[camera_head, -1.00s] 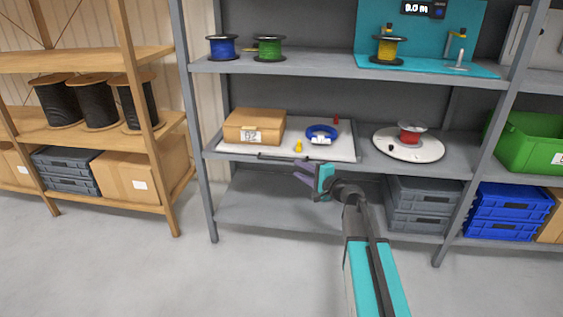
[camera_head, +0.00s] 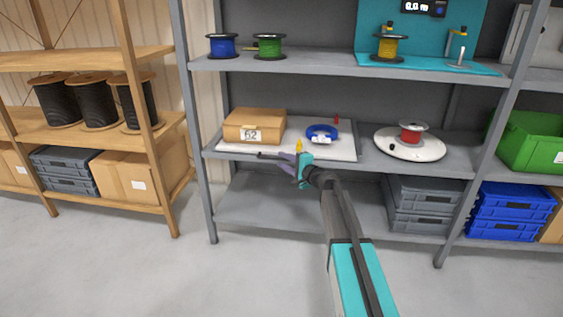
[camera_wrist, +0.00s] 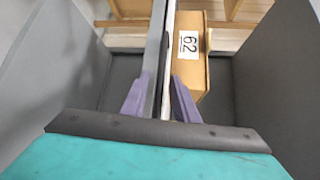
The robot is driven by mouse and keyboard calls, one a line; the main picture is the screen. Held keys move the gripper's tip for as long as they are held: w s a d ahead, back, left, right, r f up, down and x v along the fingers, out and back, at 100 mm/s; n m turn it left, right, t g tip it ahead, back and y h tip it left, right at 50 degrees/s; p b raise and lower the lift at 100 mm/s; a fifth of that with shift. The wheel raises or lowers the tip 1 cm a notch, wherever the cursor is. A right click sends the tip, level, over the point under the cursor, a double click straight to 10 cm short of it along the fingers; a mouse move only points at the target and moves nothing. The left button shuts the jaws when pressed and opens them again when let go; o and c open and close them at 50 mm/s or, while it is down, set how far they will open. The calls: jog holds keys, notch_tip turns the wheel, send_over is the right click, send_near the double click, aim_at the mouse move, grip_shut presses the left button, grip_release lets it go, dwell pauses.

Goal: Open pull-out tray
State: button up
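The pull-out tray (camera_head: 340,150) is a white panel on the middle shelf, with a dark handle bar (camera_head: 270,155) along its front. It carries the box marked 62, a blue ring and small yellow and red pieces. My gripper (camera_head: 293,162) is at the tray's front edge, by the right part of the handle. In the wrist view my gripper (camera_wrist: 160,105) has its two purple fingers apart, with a grey bar and the tray's pale edge (camera_wrist: 168,70) running between them. I cannot tell whether the fingers touch the handle.
The cardboard box (camera_head: 255,126) sits at the tray's left and the blue ring (camera_head: 322,132) at its right. A white disc with a red reel (camera_head: 411,133) stands further right. Grey crates (camera_head: 418,205) are on the shelf below. Left of them the lower shelf is bare.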

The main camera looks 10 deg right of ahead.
jog(key=shift+x, duration=0.95)
grip_shut()
